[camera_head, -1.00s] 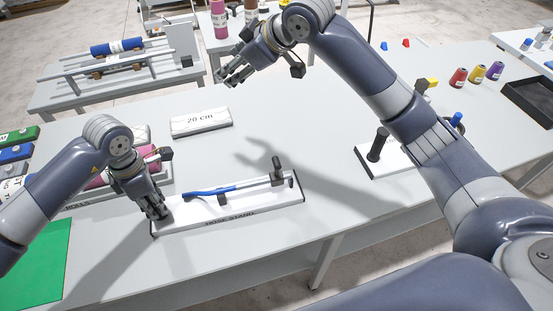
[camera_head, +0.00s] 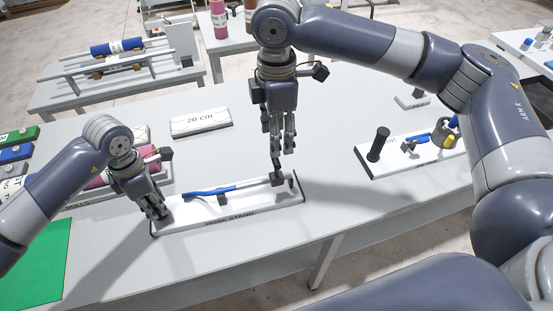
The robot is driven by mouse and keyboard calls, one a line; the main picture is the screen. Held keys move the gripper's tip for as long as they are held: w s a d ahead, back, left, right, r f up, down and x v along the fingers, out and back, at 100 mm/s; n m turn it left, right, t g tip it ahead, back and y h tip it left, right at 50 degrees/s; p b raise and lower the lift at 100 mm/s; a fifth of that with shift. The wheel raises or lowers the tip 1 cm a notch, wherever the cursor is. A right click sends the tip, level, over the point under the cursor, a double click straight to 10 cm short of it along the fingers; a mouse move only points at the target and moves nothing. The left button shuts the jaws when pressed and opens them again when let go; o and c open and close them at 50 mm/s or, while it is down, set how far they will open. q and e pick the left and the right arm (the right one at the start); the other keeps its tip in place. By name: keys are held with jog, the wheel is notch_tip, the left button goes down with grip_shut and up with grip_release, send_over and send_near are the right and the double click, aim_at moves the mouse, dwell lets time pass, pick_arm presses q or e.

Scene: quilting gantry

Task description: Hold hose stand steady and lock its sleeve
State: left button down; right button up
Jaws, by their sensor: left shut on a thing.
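The hose stand (camera_head: 235,212) is a white board with dark ends and a front label, lying on the grey table. A blue hose (camera_head: 212,190) runs along it on small dark supports, with a pale rod toward the right. A dark upright piece (camera_head: 276,168) stands near the right end; I cannot tell whether it is the sleeve's lever. My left gripper (camera_head: 158,215) is shut on the stand's left end; its fingertips hide the grip point. My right gripper (camera_head: 278,150) points down just above the dark upright piece, its fingers apart and empty.
A white block marked 20 cm (camera_head: 200,123) lies behind the stand. A second white board (camera_head: 405,160) with a black post (camera_head: 378,145) is at right. Pink rolls and a green mat (camera_head: 38,262) are at left. Table between the boards is clear.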

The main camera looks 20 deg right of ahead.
aim_at(277, 161)
notch_tip(277, 161, down, 10)
jog(key=shift+r, duration=0.2)
jog(key=shift+c, duration=0.6)
